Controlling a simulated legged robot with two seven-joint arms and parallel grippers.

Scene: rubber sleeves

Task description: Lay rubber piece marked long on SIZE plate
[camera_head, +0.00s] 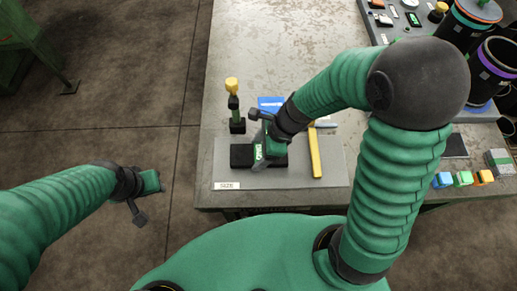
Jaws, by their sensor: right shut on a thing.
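The grey SIZE plate (335,176) lies near the table's front edge, with a white label reading SIZE (227,186) at its lower left corner. A black rubber piece (241,156) sits over the plate's left half. My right gripper (263,152) is shut on this piece from above and hides its middle. Any marking on the piece is too small or hidden to read. Whether the piece touches the plate is unclear. My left gripper (150,185) hangs over the floor, left of the table, with nothing visible in it; its fingers are too small to judge.
A yellow bar (315,152) lies across the plate's right part. A yellow-topped upright tool (233,100) stands behind the plate, beside a blue item (270,103). Coloured blocks (462,179) and dark cylinders (494,65) are at right. The table's back left is clear.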

